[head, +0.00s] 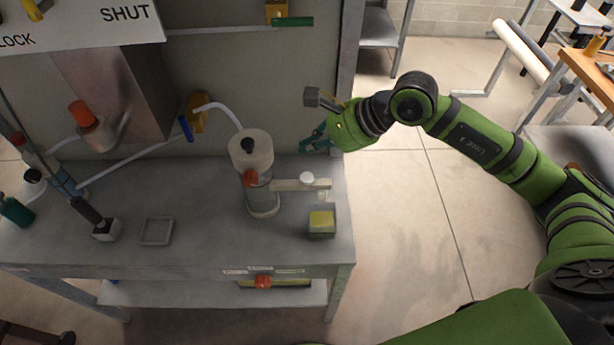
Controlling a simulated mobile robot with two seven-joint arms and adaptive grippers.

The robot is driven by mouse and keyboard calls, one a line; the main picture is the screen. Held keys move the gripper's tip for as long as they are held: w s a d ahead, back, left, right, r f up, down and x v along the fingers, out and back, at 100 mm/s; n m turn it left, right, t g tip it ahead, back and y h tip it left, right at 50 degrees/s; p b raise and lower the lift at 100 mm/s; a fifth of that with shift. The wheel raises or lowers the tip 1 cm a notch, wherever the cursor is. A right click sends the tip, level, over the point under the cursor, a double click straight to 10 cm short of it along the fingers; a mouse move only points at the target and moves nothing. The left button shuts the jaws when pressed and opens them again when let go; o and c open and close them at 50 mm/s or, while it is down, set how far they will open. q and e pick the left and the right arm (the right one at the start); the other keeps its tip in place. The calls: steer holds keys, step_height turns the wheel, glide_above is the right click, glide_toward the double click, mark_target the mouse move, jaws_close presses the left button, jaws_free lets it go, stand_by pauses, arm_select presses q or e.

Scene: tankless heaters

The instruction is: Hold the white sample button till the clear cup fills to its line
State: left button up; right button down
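The white sample button (307,178) sits on top of a pale bar that runs right from the clear-walled cylinder (260,190) on the bench. Below the bar's right end is a small dark holder (322,232) with a yellow block-like thing (321,219) in it. Something small and pale hangs just above it; I cannot make out the clear cup or its line for sure. My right gripper (314,140) is above and behind the button, apart from it, with its teal fingers pointing left. Its finger gap is too small to judge. My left gripper is out of view.
The grey bench (200,235) carries a square tray (157,231), a dark-handled tool in a white base (105,229) and a teal bottle (16,211) at left. Pipes and coloured valve handles line the panel behind. Open floor lies right.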

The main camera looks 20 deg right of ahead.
mark_target(310, 180)
step_height(310, 180, down, 6)
steer(key=b, duration=0.3)
steer(key=shift+f, duration=0.25)
steer(key=shift+f+b, duration=0.3)
steer(key=shift+b, duration=0.3)
stand_by(0.6)
steer(key=shift+f+b, duration=0.4)
steer(key=shift+b, duration=0.35)
steer(key=shift+f+b, duration=0.55)
steer(key=shift+b, duration=0.1)
stand_by(1.8)
steer(key=shift+r, duration=0.1)
steer(key=shift+r+p, duration=0.3)
steer(key=shift+r, duration=0.6)
steer(key=shift+r+p, duration=1.1)
steer(key=shift+r, duration=1.45)
